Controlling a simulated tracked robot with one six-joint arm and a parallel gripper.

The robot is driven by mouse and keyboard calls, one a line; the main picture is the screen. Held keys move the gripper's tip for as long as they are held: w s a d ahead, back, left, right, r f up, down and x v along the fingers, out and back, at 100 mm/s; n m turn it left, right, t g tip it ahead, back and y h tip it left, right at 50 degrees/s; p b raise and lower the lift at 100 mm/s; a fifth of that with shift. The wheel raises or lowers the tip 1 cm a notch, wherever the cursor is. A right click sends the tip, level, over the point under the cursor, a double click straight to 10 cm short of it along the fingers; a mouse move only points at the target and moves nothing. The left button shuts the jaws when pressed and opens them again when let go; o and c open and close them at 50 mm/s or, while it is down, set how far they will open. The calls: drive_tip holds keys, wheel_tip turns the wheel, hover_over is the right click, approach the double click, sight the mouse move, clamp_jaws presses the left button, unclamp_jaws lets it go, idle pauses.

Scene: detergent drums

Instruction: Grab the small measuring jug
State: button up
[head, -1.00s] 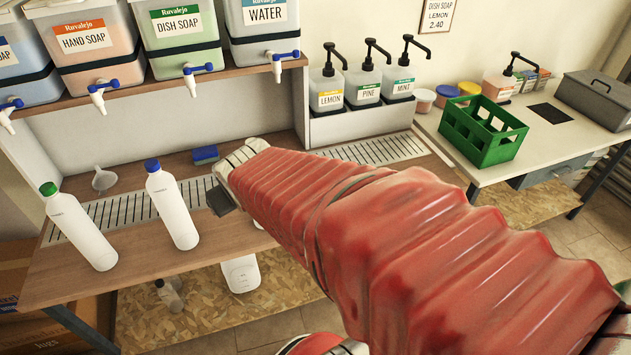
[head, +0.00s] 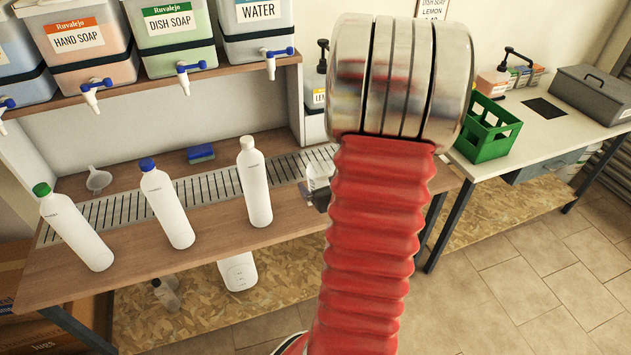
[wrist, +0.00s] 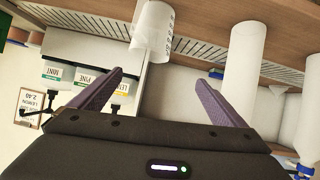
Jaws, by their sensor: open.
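The small measuring jug (wrist: 152,32) is a pale, translucent cup with dark markings, at the top of the wrist view by the slotted grate. In the head view the jug (head: 317,172) stands at the right end of the bench, partly hidden by my arm and gripper. My gripper (wrist: 160,78) is open and empty in the wrist view. The jug lies beyond the fingertips, roughly in line with the gap and nearer the left finger, apart from both. In the head view only a dark bit of my gripper (head: 318,198) shows beside the jug.
White bottles with green (head: 77,228), blue (head: 167,205) and white (head: 255,183) caps stand left of the jug. A funnel (head: 98,179) and blue sponge (head: 200,153) lie behind. Pump bottles (wrist: 85,78) stand nearby. A green crate (head: 484,130) is on the right table.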

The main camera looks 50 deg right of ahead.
drive_tip(key=shift+m+t+h, duration=0.3)
drive_tip(key=shift+m+t, duration=0.2)
drive_tip(key=shift+m, duration=0.1)
drive_tip(key=s, duration=0.1)
drive_tip(key=s+d+f, duration=0.2)
drive_tip(key=shift+s+f, duration=0.2)
drive_tip(key=shift+s, duration=0.05)
approach(317, 168)
drive_tip(key=shift+s+r, duration=0.1)
drive_tip(key=shift+s, duration=0.4)
drive_tip(key=shift+w, duration=0.1)
drive_tip(key=shift+x, duration=2.5)
drive_tip(key=shift+a, duration=0.15)
drive_tip(key=shift+c, duration=0.4)
drive_tip(key=c, duration=1.3)
